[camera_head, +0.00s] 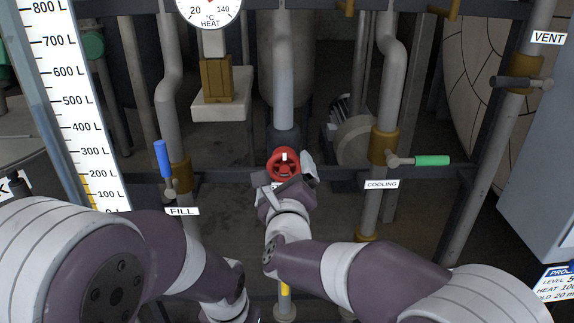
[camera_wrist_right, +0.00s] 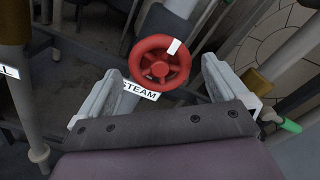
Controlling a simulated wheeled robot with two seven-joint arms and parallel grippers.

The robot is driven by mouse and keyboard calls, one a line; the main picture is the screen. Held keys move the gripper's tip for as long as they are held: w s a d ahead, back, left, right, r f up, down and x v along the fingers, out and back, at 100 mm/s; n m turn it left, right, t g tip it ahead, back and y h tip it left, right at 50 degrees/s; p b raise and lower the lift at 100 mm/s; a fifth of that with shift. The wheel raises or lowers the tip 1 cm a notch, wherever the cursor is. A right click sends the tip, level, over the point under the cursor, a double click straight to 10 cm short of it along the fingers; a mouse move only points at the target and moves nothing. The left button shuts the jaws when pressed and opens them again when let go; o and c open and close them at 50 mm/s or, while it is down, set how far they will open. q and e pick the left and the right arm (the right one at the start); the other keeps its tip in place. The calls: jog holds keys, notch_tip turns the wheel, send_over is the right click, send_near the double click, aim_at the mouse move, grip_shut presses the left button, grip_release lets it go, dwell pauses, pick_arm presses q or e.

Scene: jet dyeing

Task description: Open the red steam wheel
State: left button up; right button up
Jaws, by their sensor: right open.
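The red steam wheel (camera_head: 283,164) is on the vertical pipe in the middle of the head view. In the right wrist view the red wheel (camera_wrist_right: 160,63) has a white mark on its upper right rim, and a STEAM label (camera_wrist_right: 140,89) lies just below it. My right gripper (camera_head: 287,178) is at the wheel in the head view. In the wrist view the right gripper (camera_wrist_right: 163,85) is open, with one finger to each side of the wheel; I cannot tell whether either touches it. My left arm comes in low at the left; its gripper is out of frame.
A blue-handled FILL valve (camera_head: 162,160) stands left of the wheel, and a green-handled COOLING valve (camera_head: 431,160) stands right. A dark VENT valve (camera_head: 517,83) is at upper right. A level scale (camera_head: 75,100) is at left and a HEAT dial (camera_head: 210,9) at the top.

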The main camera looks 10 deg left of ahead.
aim_at(285, 171)
jog(key=shift+x, duration=2.25)
jog(key=c, duration=0.9)
jog(key=shift+c, duration=0.3)
